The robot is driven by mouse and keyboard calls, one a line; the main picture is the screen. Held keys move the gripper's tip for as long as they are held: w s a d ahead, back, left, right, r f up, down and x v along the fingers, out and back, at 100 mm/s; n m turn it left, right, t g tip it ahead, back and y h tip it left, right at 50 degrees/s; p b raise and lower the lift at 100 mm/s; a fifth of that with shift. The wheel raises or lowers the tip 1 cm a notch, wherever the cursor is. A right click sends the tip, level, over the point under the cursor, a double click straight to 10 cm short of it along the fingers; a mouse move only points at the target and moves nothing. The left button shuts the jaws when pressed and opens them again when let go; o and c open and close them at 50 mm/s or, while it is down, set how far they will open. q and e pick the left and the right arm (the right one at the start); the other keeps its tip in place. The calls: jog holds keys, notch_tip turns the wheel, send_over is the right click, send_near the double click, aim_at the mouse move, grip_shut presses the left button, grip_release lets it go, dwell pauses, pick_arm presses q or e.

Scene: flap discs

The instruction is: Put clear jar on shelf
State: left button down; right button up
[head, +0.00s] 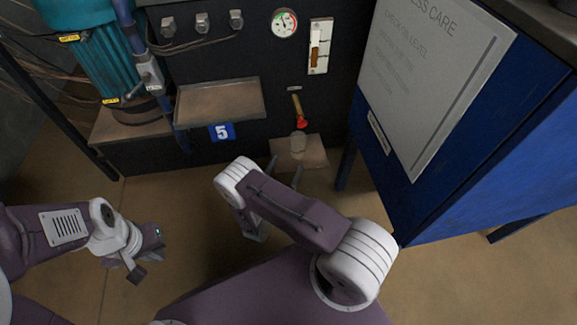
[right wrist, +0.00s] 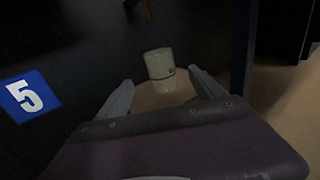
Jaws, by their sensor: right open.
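A small clear jar (head: 298,143) stands upright on a low tan ledge (head: 314,158) at the foot of the dark panel. In the right wrist view the jar (right wrist: 160,63) looks pale and has a small dark mark. My right gripper (head: 285,168) is open and empty, just in front of the jar. Its fingers (right wrist: 161,77) point toward the jar, one to each side in the wrist picture. A wider tan shelf (head: 221,101) juts from the panel above and left of the jar. My left gripper (head: 145,257) is far left over the floor, its jaws unclear.
A blue plate with a 5 (head: 222,131) is below the wider shelf, which looks empty. A red-tipped tool (head: 299,110) hangs just above the jar. A blue cabinet (head: 470,190) stands close on the right, a teal motor (head: 95,45) on the left.

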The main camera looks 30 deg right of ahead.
jog(key=s+d+r+m+g+h, duration=0.2)
jog(key=s+d+r+m+g, duration=0.4)
jog(key=m+g, duration=0.15)
jog(key=s+r+m+g+y, duration=0.35)
jog(key=s+m+g, duration=0.4)
jog(key=s, duration=0.25)
jog(key=s+a+r+m+t+y, duration=0.2)
jog(key=a+r+m+t+y, duration=0.2)
jog(key=a+m+y, duration=0.8)
jog(key=shift+s+a+r, duration=0.15)
jog(key=shift+a+r, duration=0.3)
jog(key=shift+a, duration=0.05)
notch_tip(320, 180, up, 55)
jog(key=p, duration=5.4)
jog(key=shift+p, duration=0.4)
